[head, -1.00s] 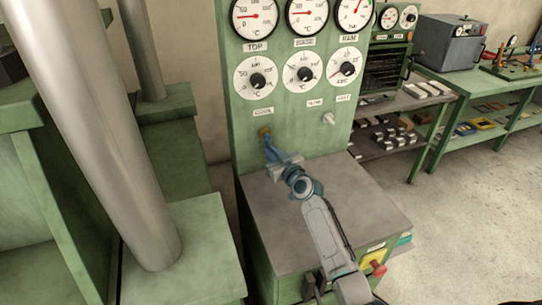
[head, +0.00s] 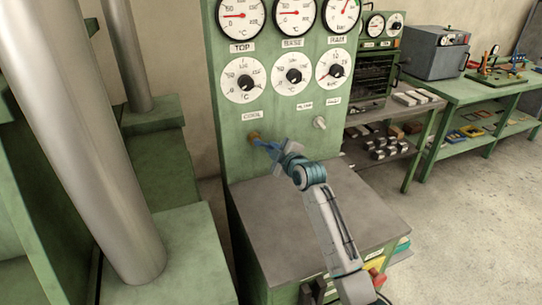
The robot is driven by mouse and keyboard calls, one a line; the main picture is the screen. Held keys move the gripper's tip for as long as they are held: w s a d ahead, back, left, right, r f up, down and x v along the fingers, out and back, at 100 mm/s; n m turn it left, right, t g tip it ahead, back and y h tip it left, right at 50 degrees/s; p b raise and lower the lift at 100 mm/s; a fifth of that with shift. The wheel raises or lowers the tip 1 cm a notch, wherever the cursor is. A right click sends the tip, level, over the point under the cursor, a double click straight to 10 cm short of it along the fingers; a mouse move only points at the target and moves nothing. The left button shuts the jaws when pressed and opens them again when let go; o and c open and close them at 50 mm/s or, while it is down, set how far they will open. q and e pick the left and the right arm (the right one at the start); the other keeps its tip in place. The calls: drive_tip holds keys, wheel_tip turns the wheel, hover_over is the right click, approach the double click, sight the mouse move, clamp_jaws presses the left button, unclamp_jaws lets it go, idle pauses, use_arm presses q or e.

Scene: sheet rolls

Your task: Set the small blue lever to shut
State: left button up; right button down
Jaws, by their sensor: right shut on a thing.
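The small blue lever (head: 264,144) sits on a brass hub (head: 254,136) on the green panel, below the COOL label. It points to the right and slightly down from the hub. My right gripper (head: 275,148) is shut on the lever's outer part, and its jaws hide the lever's end. My left gripper is not in view.
The green panel (head: 226,140) carries gauges, dials and a pale knob (head: 319,123) right of the lever. A grey bench top (head: 270,210) lies below my arm. A thick metal column (head: 85,150) stands at left. Shelves with small blocks are at right.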

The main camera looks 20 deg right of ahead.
drive_tip(key=shift+d+r+n+h, duration=0.15)
drive_tip(key=shift+r+n, duration=0.2)
drive_tip(key=shift+n, duration=0.25)
drive_tip(key=shift+d+r+n+h, duration=0.15)
drive_tip(key=shift+r+n, duration=0.15)
drive_tip(key=shift+n, duration=0.3)
drive_tip(key=shift+r+n+h+p, duration=0.4)
drive_tip(key=shift+r+n+p, duration=0.25)
drive_tip(key=shift+n, duration=0.45)
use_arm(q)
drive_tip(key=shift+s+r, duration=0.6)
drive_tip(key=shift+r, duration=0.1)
use_arm(e)
drive_tip(key=shift+r+n, duration=0.15)
drive_tip(key=shift+n, duration=0.25)
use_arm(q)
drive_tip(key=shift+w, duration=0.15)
use_arm(e)
drive_tip(key=c, duration=1.5)
unclamp_jaws()
drive_tip(key=shift+o, duration=0.2)
